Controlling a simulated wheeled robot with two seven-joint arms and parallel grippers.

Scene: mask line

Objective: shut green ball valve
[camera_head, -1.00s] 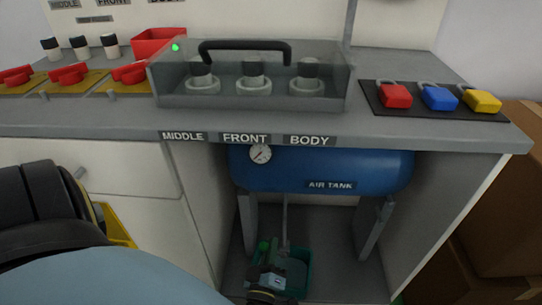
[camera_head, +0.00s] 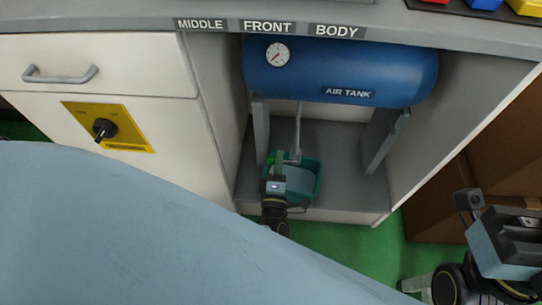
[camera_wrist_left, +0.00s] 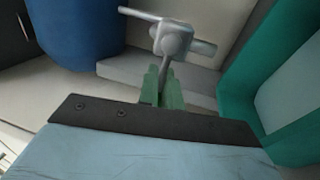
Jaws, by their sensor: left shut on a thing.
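The ball valve shows in the left wrist view as a grey metal body (camera_wrist_left: 172,42) with a thin cross bar. A grey stem runs down from it to a green handle (camera_wrist_left: 170,96). In the head view the grey valve pipe (camera_head: 297,140) hangs below the blue air tank (camera_head: 340,78). My left gripper (camera_head: 277,172) is low under the tank, shut on the green handle. The handle's far side and the exact finger contact are hidden. My right gripper (camera_head: 495,215) is at the lower right, away from the valve; its finger gap is unclear.
A teal bin (camera_head: 314,186) stands beside my left gripper on the cabinet floor. Grey tank legs (camera_head: 383,140) flank the space. A white drawer (camera_head: 130,65) and a yellow switch panel (camera_head: 135,128) are at left. Brown boxes (camera_head: 440,208) stand at right.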

